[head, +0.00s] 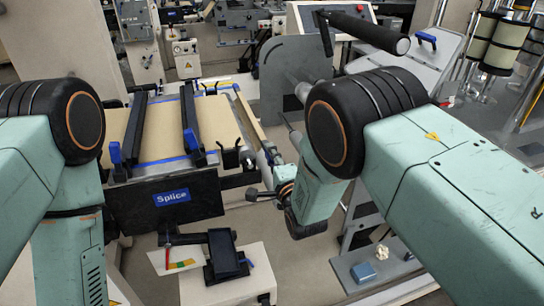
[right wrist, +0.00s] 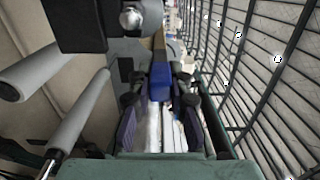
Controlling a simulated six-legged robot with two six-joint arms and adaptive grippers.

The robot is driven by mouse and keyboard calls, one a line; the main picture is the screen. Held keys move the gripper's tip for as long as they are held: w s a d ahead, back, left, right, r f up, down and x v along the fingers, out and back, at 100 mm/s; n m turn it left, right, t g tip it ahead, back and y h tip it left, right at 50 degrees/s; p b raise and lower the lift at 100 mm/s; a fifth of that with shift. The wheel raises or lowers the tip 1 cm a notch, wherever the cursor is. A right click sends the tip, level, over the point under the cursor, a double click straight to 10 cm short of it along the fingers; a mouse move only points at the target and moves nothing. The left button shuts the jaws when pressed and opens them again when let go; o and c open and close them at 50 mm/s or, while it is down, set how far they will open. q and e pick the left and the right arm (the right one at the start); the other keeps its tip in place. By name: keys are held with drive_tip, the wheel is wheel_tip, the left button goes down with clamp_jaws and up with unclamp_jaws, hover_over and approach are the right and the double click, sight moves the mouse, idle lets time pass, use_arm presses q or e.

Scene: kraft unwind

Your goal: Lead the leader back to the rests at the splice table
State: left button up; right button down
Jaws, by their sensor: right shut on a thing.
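The splice table (head: 165,142) stands left of centre in the head view, with tan kraft sheet, two black bars and a "Splice" sign (head: 172,197). Along its right side runs a tan bar with blue parts, which looks like the leader (head: 249,118). My right gripper (head: 272,163) is at the near end of this bar, partly hidden by my own wrist. In the right wrist view its dark fingers (right wrist: 160,108) are shut on a blue end (right wrist: 160,83), with a tan strip beyond. Only my left arm shows; its gripper is out of view. I cannot tell which parts are the rests.
A black roller (head: 365,33) sticks out at upper right beside a grey plate (head: 292,75). A white stand with a black device (head: 225,255) is below the table. Wire mesh (right wrist: 262,75) is close on the right in the wrist view.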

wheel_tip(320, 180, up, 6)
drive_tip(key=p, duration=0.5)
drive_tip(key=shift+r, duration=0.25)
use_arm(q)
wheel_tip(320, 180, up, 6)
drive_tip(key=shift+f, duration=0.2)
use_arm(e)
drive_tip(key=shift+f, duration=0.1)
